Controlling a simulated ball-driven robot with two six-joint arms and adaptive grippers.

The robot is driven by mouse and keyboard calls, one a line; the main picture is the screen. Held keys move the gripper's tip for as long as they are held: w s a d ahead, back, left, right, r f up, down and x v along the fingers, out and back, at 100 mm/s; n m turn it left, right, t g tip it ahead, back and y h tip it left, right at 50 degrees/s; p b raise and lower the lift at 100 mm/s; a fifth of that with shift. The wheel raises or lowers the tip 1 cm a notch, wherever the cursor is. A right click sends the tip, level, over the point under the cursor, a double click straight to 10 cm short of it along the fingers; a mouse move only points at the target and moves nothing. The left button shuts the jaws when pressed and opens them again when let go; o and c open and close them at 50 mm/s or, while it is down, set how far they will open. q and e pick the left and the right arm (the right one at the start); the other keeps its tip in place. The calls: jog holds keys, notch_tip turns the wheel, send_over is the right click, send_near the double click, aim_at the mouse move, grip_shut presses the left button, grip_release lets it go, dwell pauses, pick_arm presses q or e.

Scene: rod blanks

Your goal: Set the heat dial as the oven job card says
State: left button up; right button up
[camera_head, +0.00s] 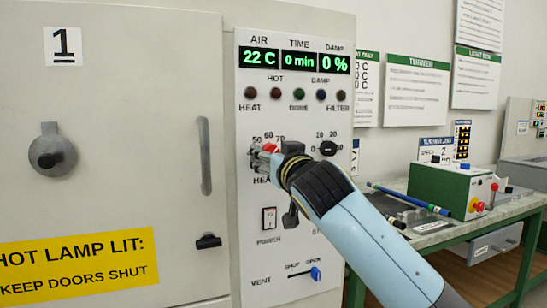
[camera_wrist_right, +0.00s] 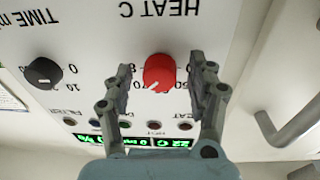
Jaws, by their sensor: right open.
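The red heat dial (camera_wrist_right: 159,71) sits on the white oven panel under "HEAT C", upside down in the right wrist view. A white mark on it points to the lower left there. My right gripper (camera_wrist_right: 161,80) is open, one finger on each side of the dial; I cannot tell whether either touches it. In the head view the right gripper (camera_head: 263,158) covers much of the dial (camera_head: 271,148); scale numbers 50, 60 and 70 show above. The display (camera_head: 293,58) reads 22 C, 0 min, 0 %. My left gripper is not in view.
A black dial (camera_head: 328,148) is right of the heat dial. Below are a power switch (camera_head: 269,218) and blue vent slider (camera_head: 315,273). The oven door handle (camera_head: 205,156) juts out at left.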

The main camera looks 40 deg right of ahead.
jog(key=v, duration=1.2)
jog(key=shift+f, duration=0.1)
notch_tip(320, 180, down, 22)
jog(key=g+y, duration=0.1)
jog(key=g, duration=0.4)
jog(key=s+f+n+g+y, duration=0.1)
jog(key=s+f+g, duration=0.15)
jog(key=f, duration=0.75)
jog(key=s+f+n+g+y, duration=0.1)
jog(key=s+f, duration=0.3)
jog(key=f, duration=0.6)
jog(key=s+f+g, duration=0.4)
jog(key=s+f, duration=1)
jog(key=f, duration=0.2)
jog(key=s+f+g, duration=0.1)
jog(key=s+f, duration=0.2)
jog(key=s, duration=0.5)
jog(key=s+a+f+n+g+y, duration=0.1)
jog(key=s+f, duration=0.3)
jog(key=s, duration=0.4)
jog(key=s+f+g, duration=0.2)
jog(key=s+f, duration=0.1)
jog(key=s, duration=0.5)
jog(key=shift+a+f+n+y, duration=0.25)
jog(key=shift+f+n+y, duration=0.05)
jog(key=shift+n, duration=0.1)
jog(key=shift+g, duration=0.25)
